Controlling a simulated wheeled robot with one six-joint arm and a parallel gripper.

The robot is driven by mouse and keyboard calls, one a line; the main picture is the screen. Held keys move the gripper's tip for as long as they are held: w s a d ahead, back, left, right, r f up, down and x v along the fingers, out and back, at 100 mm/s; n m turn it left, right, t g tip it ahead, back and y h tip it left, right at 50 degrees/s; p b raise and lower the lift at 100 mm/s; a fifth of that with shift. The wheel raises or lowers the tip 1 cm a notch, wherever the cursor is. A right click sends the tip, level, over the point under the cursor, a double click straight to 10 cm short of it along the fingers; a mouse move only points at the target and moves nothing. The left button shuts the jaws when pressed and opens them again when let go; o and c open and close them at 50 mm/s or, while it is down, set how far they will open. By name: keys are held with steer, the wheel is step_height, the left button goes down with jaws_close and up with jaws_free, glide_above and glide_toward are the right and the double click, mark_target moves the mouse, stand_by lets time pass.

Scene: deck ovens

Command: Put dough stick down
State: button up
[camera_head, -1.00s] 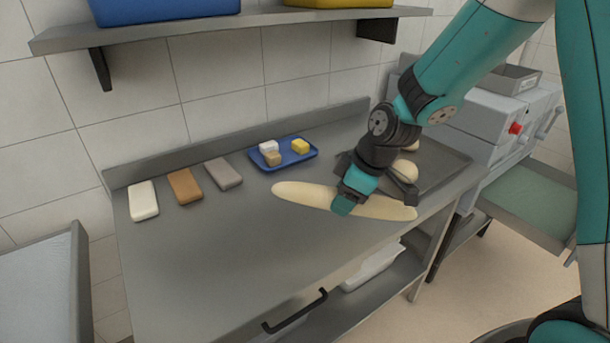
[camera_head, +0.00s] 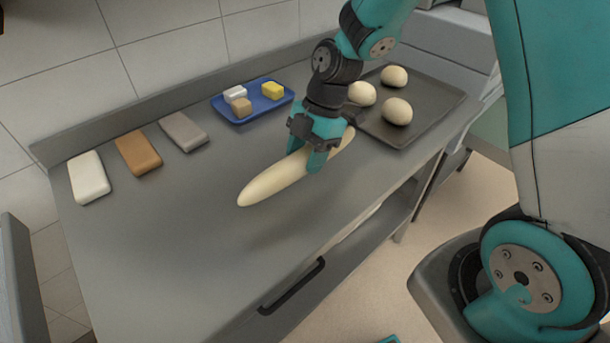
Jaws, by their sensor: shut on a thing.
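The dough stick (camera_head: 268,185) is a long pale roll with tapered ends. It lies slanted across the picture over the steel worktable (camera_head: 190,245), its near end toward the lower left. My gripper (camera_head: 316,160) is shut on it near its middle, from above, and the fingers hide part of it. A dark shade shows on the table below the stick; I cannot tell whether the stick touches the surface.
A dark tray (camera_head: 432,118) with pale dough balls (camera_head: 397,111) stands right of my gripper. A blue tray (camera_head: 272,107) with small blocks is behind it. White (camera_head: 88,177), brown (camera_head: 138,153) and grey (camera_head: 183,132) blocks lie at left. The front table area is clear.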

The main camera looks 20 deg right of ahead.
mark_target(302, 194)
step_height(302, 194, down, 8)
steer(key=shift+r, duration=0.2)
steer(key=shift+f, duration=0.2)
steer(key=o, duration=1)
steer(key=shift+r, duration=0.1)
steer(key=b+v, duration=0.1)
steer(key=v, duration=1.1)
steer(key=shift+s+a, duration=0.1)
steer(key=s+a+r+m, duration=0.3)
steer(key=s+r+m, duration=0.1)
steer(key=s+m, duration=0.1)
steer(key=s+a+r+m+t, duration=0.1)
steer(key=s+a+r+m, duration=0.2)
steer(key=s, duration=0.5)
steer(key=s+a+r+m, duration=0.2)
steer(key=s+r+m, duration=0.2)
steer(key=s+m, duration=0.2)
steer(key=shift+s+a+r+m, duration=0.3)
steer(key=shift+s+a, duration=0.1)
